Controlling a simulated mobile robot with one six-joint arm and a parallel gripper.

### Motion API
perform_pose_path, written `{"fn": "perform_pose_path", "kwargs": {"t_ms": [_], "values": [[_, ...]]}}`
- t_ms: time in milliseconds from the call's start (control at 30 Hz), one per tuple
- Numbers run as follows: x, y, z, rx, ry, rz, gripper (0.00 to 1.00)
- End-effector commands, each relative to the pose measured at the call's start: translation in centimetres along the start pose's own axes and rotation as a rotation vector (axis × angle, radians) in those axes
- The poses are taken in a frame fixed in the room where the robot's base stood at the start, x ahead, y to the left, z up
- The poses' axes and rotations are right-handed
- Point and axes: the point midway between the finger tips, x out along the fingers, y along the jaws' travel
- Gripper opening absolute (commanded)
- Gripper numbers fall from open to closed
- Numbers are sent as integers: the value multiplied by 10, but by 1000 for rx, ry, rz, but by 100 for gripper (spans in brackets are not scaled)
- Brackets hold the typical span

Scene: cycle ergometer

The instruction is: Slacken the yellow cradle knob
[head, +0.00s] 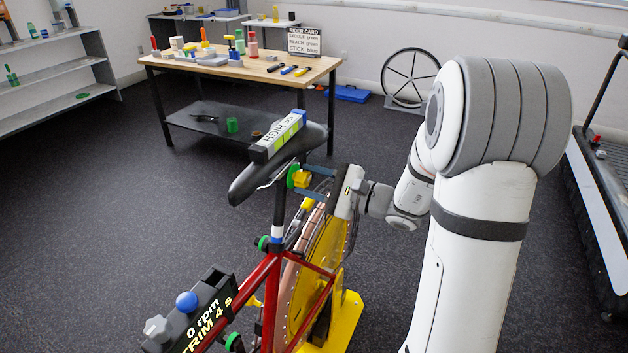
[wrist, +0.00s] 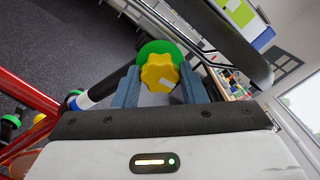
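The yellow cradle knob (head: 302,179) sits on a green disc (head: 291,176), just under the saddle (head: 262,180) of the red cycle ergometer. In the wrist view the lobed knob (wrist: 160,73) faces me, with the green disc (wrist: 155,48) behind it and a small pale mark on its face. My gripper (head: 312,180) reaches in from the right, with one blue finger on each side of the knob. In the wrist view my gripper (wrist: 159,86) has its fingers spread around the knob, with narrow gaps showing; contact is not clear.
A block marked HIGH (head: 278,137) lies on the saddle. The red frame (head: 268,290), yellow flywheel (head: 318,255) and console (head: 200,315) crowd the space below. A workbench (head: 240,68) stands behind, a treadmill (head: 600,215) at right. The floor at left is clear.

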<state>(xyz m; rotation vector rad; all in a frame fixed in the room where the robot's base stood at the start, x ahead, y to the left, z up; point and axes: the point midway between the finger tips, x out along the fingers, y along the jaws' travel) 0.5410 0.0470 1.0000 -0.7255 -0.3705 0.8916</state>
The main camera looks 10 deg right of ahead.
Motion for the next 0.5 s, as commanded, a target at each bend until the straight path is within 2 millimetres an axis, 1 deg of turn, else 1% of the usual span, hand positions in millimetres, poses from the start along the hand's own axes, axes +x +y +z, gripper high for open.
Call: {"fn": "perform_pose_path", "kwargs": {"t_ms": [33,100,367,500], "values": [[0,1,0,1,0,2,31],[0,1,0,1,0,2,27],[0,2,-1,-6,0,3,27],[0,6,-5,-80,-2,2,27]]}}
